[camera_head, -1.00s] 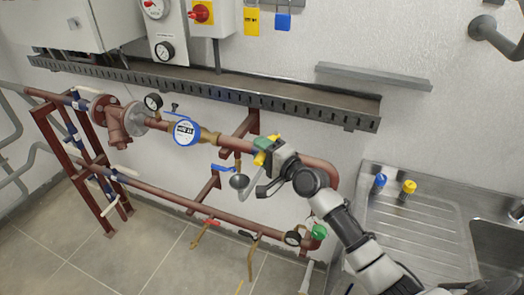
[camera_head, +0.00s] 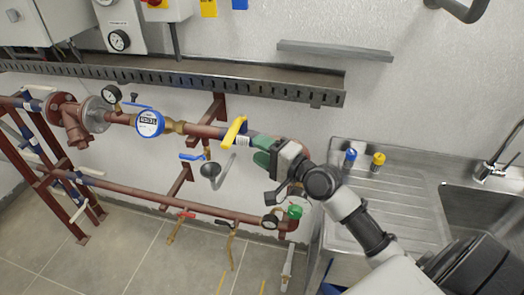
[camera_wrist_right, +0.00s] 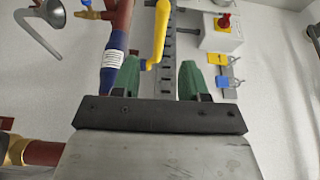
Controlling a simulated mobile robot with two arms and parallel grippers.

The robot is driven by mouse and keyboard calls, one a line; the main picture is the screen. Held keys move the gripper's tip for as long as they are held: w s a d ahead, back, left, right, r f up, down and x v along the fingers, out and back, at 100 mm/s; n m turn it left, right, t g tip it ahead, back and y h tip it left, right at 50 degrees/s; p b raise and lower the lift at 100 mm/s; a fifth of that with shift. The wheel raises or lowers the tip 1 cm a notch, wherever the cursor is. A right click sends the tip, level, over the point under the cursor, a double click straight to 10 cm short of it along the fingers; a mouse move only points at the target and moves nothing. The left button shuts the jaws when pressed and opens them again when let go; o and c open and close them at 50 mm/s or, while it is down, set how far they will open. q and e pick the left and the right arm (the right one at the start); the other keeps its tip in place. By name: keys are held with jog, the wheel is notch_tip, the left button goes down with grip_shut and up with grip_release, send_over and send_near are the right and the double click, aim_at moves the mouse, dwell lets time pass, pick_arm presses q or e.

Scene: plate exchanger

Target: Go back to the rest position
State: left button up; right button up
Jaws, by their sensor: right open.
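My right gripper (camera_head: 264,150) is in front of the red pipe, with its arm coming in from the lower right. Its green fingers are apart and empty in the right wrist view (camera_wrist_right: 158,80). A yellow valve handle (camera_head: 233,131) stands on the pipe just left of the fingers, tilted and apart from them. In the right wrist view the yellow handle (camera_wrist_right: 158,35) shows beyond the gap between the fingers. My left gripper is not in view.
A metal cable tray (camera_head: 180,80) runs above the pipe. A steel sink (camera_head: 380,210) with blue and yellow bottle-like items stands to the right. Grey floor tiles are open at lower left.

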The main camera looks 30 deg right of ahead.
dwell(0.3)
jog(key=s+a+f+n+g+h, duration=0.2)
jog(key=s+a+f+n+g, duration=0.55)
jog(key=s+f+n, duration=0.4)
jog(key=s+f+n+g+h, duration=0.2)
jog(key=s+f+g, duration=0.1)
jog(key=s, duration=0.4)
jog(key=s+f+n+g+h, duration=0.2)
jog(key=s, duration=0.6)
notch_tip(320, 180, down, 30)
jog(key=s+g+b, duration=0.1)
jog(key=s+g, duration=0.1)
jog(key=s+d+f+g+b, duration=0.1)
jog(key=s+d+f, duration=0.2)
jog(key=s+f, duration=1.1)
jog(key=shift+s+f+h, duration=0.4)
jog(key=shift+s, duration=0.15)
jog(key=shift+n, duration=0.25)
